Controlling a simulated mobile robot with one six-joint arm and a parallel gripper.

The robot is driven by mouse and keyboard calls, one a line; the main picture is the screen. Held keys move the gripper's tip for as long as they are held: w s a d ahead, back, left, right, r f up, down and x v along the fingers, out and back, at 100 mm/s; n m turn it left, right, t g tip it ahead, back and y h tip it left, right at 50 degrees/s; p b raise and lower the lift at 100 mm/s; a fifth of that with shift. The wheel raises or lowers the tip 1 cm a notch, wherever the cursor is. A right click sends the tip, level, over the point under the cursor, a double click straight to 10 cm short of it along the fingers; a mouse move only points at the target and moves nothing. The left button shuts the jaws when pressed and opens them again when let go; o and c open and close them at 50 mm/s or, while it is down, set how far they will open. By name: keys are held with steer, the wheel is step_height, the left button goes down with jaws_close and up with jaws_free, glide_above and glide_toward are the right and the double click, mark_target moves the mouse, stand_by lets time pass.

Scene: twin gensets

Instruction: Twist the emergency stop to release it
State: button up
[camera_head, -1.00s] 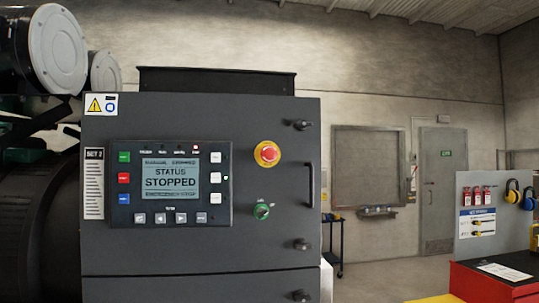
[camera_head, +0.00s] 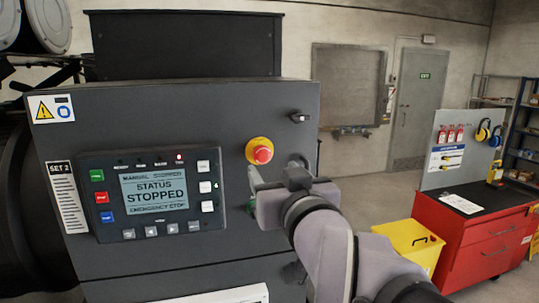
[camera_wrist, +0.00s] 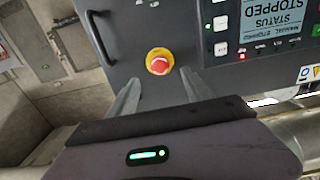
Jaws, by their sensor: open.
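The emergency stop is a red mushroom button (camera_head: 263,154) on a yellow collar, on the upper right of the dark grey genset panel (camera_head: 150,262). It also shows in the wrist view (camera_wrist: 159,63), just beyond my fingertips and midway between them. My gripper (camera_head: 275,172) is in front of the panel, just below the button in the head view. In the wrist view my gripper (camera_wrist: 158,84) has its two fingers spread, with nothing between them. The fingers look apart from the button. The display (camera_head: 153,192) reads "STATUS STOPPED" with "EMERGENCY STOP" below.
A door handle (camera_wrist: 100,38) stands out from the panel near the button. A black latch (camera_head: 299,117) sits to the button's upper right. A yellow bin (camera_head: 408,243) and a red tool cabinet (camera_head: 485,250) stand to the right, with open floor behind.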

mark_target(264, 157)
steer(key=p+x, duration=0.1)
steer(key=x, duration=0.7)
steer(key=shift+s, duration=0.1)
